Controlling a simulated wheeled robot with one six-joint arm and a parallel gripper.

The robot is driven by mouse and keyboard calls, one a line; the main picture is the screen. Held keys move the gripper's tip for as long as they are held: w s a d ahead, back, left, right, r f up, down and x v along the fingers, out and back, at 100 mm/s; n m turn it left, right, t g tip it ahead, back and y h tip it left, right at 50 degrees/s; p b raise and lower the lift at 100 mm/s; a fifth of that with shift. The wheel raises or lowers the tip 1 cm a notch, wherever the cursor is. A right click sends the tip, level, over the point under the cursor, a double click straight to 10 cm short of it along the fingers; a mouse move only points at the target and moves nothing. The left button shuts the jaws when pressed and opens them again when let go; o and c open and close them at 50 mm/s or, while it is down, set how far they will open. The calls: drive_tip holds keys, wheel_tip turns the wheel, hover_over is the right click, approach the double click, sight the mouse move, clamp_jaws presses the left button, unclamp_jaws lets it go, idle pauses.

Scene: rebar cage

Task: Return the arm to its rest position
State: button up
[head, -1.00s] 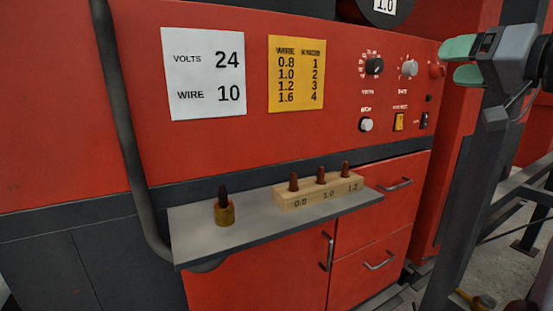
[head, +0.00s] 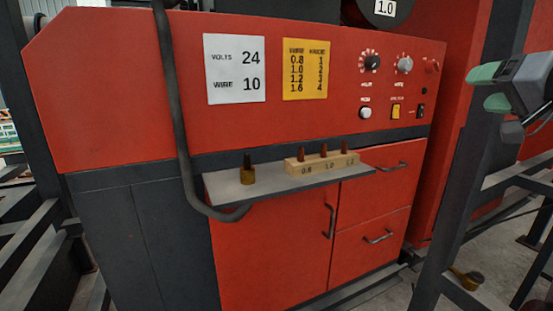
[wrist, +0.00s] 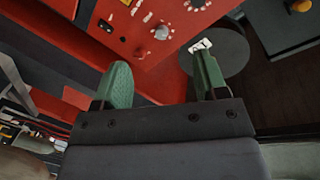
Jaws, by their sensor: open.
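My gripper (head: 490,88) is at the right edge of the head view, with its green fingers apart and nothing between them. It stands in front of the dark post to the right of the red machine (head: 120,90). In the wrist view my gripper (wrist: 160,85) shows both green fingers spread and empty. Beyond them are the red panel with a grey knob (wrist: 161,32) and a dark round disc (wrist: 222,52).
A grey shelf (head: 225,187) on the machine holds a dark-tipped brass piece (head: 247,172) and a wooden block (head: 310,167) with several brown tips. A dark hose (head: 180,130) hangs at left. Dark frame bars (head: 455,190) stand at right, with grey floor (head: 400,290) between.

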wheel_tip(320, 180, down, 22)
drive_tip(key=a+r+m+g+h+p, duration=0.1)
drive_tip(key=a+m+g+h+p, duration=0.2)
drive_tip(key=g+p, duration=0.35)
drive_tip(key=s+a+f+n+g+h+p, duration=0.1)
drive_tip(key=s+a+f+n+g+p, duration=0.45)
drive_tip(key=s+a+f, duration=0.5)
drive_tip(key=s+a+n+p, duration=0.1)
drive_tip(key=a+n+p, duration=0.1)
drive_tip(key=a, duration=0.6)
drive_tip(key=shift+r+n+g+p, duration=0.2)
drive_tip(key=shift+n+g+p, duration=0.1)
drive_tip(key=shift+n+p, duration=0.05)
